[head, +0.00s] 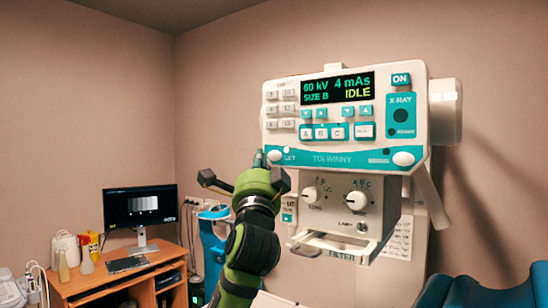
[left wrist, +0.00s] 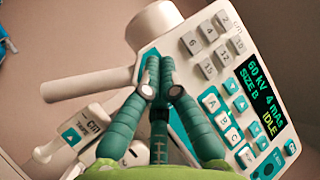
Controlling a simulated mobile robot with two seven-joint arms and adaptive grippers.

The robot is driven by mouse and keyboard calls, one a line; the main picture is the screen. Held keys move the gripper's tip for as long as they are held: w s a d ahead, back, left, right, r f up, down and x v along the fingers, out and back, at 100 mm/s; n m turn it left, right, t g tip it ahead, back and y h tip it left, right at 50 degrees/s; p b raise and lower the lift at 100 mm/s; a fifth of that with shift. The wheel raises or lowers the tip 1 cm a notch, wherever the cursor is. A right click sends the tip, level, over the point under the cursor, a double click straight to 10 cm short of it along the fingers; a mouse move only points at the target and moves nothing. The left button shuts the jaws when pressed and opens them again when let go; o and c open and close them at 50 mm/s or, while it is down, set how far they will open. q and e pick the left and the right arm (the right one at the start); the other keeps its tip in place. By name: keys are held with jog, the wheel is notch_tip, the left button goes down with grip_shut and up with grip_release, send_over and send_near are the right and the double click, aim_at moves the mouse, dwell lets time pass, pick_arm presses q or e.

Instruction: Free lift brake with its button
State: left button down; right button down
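The white X-ray control panel (head: 345,120) hangs on the machine's head, with a teal strip along its bottom. A white oval button (head: 275,156) sits at the left end of this strip beside the label "LIFT". My left gripper (head: 259,159) points upward, its fingertips just left of this button in the picture; I cannot tell whether they touch. In the left wrist view the two teal fingers of my left gripper (left wrist: 160,65) are together with nothing between them. They overlap the panel's edge (left wrist: 150,60), and the button is not clearly visible there. My right gripper is out of view.
A collimator box (head: 345,205) with knobs hangs under the panel. A dark-ended handlebar (head: 207,178) lies beside my gripper. A desk (head: 110,280) with a monitor (head: 140,207) stands at left. A blue padded seat (head: 490,292) is at lower right.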

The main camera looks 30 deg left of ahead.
pick_arm(q)
jog(key=shift+s+a, duration=0.15)
jog(key=shift+s, duration=1.65)
